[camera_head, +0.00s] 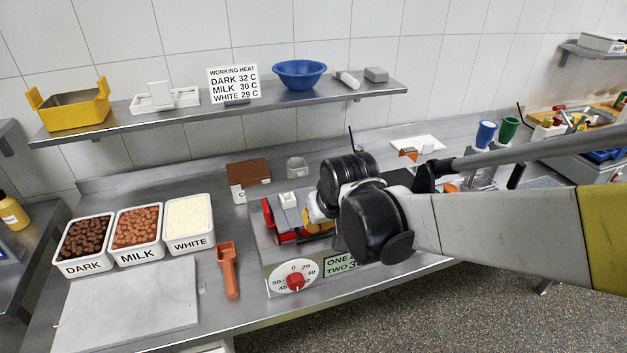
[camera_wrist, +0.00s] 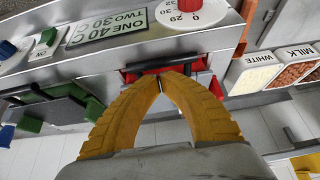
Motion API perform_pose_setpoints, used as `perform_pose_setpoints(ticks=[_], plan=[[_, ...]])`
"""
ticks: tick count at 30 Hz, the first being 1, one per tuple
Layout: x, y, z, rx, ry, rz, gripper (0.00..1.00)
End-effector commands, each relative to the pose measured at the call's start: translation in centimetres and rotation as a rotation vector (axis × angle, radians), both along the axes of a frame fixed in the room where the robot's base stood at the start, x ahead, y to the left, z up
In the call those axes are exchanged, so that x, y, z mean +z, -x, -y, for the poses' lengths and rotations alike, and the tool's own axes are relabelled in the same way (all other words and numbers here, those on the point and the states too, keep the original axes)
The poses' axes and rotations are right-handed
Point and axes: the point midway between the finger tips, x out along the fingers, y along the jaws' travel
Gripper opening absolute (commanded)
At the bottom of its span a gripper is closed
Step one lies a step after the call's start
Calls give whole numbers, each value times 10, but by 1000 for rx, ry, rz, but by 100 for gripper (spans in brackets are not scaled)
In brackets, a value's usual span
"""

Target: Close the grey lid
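The melting unit (camera_head: 307,274) stands on the steel counter, with a red dial (camera_head: 295,281) on its front. A grey lid-like panel (camera_head: 291,216) with red parts beside it shows on its top left; my arm hides much of the unit's right side. My gripper (camera_head: 318,215) is over the unit, right of this panel. In the wrist view, the yellow fingers of my gripper (camera_wrist: 160,81) have their tips together, close to a red part with a dark bar (camera_wrist: 165,65). I cannot tell whether they touch it. No clear object shows between the tips.
Dark, milk and white chocolate tubs (camera_head: 138,232) stand at left, with an orange scoop (camera_head: 228,272) nearby. A brown-topped box (camera_head: 247,174) is behind the unit. A wall shelf (camera_head: 225,105) hangs above. A pale slab (camera_head: 128,312) lies bare at front left.

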Motion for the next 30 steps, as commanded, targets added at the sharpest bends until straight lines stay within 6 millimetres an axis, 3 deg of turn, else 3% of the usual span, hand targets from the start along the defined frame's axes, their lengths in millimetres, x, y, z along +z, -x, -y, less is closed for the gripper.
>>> perform_pose_setpoints(ticks=[6, 15, 19, 23, 30], plan=[[-19, 3, 1, 0, 0, 0, 0], [-12, 2, 1, 0, 0, 0, 0], [6, -3, 1, -1, 0, 0, 0], [35, -12, 1, -2, 0, 0, 0], [80, 22, 10, -1, 0, 0, 0]])
